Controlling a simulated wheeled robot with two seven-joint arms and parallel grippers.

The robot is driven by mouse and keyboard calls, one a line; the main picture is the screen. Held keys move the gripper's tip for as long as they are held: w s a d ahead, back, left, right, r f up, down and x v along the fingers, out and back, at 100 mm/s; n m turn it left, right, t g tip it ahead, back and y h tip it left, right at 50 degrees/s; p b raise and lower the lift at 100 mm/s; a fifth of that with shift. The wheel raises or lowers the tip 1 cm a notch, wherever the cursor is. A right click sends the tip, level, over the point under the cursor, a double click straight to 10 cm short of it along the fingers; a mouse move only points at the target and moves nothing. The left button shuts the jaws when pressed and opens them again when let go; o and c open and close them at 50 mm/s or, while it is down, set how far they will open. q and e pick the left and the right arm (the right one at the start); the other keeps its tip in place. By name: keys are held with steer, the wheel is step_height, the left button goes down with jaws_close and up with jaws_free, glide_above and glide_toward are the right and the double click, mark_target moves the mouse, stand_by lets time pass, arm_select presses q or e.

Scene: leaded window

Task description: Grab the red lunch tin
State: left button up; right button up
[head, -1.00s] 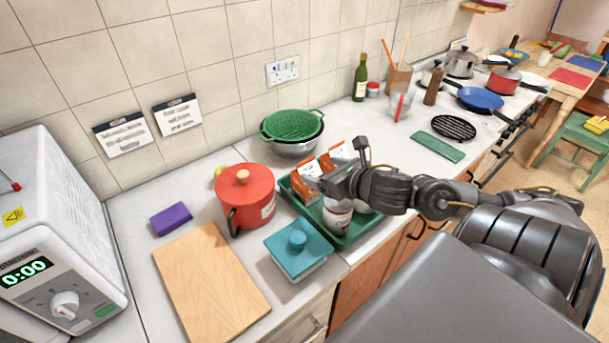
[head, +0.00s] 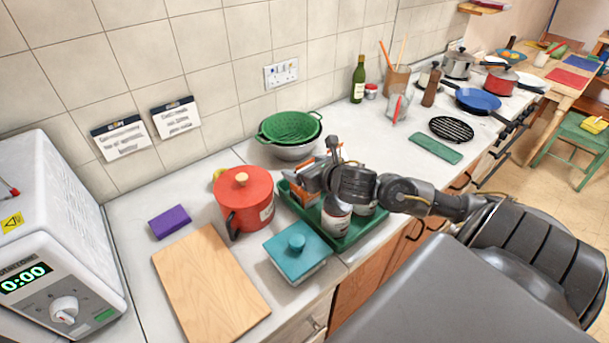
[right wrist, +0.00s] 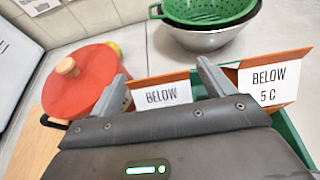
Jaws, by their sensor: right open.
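The red lunch tin (head: 248,203) stands upright on the white counter, with a red lid, a wooden knob, a dark handle and a pale label. It also shows at the left of the right wrist view (right wrist: 80,82), partly hidden by my right gripper's body and finger. My right gripper (head: 303,180) is open and empty, over the green tray just right of the tin. In the right wrist view the two fingers (right wrist: 162,78) are spread, with a white-labelled orange packet between and beyond them. The left finger overlaps the tin's edge; I cannot tell whether they touch. My left gripper is not in view.
The green tray (head: 353,237) holds orange packets and white jars. A teal-lidded box (head: 297,262) and wooden board (head: 210,285) lie in front. A green colander (head: 291,127) in a metal bowl stands behind, a purple block (head: 170,221) to the left.

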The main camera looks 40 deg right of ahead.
steer(key=shift+x, duration=0.85)
steer(key=shift+s, duration=0.1)
steer(key=shift+c, duration=0.3)
jaws_close()
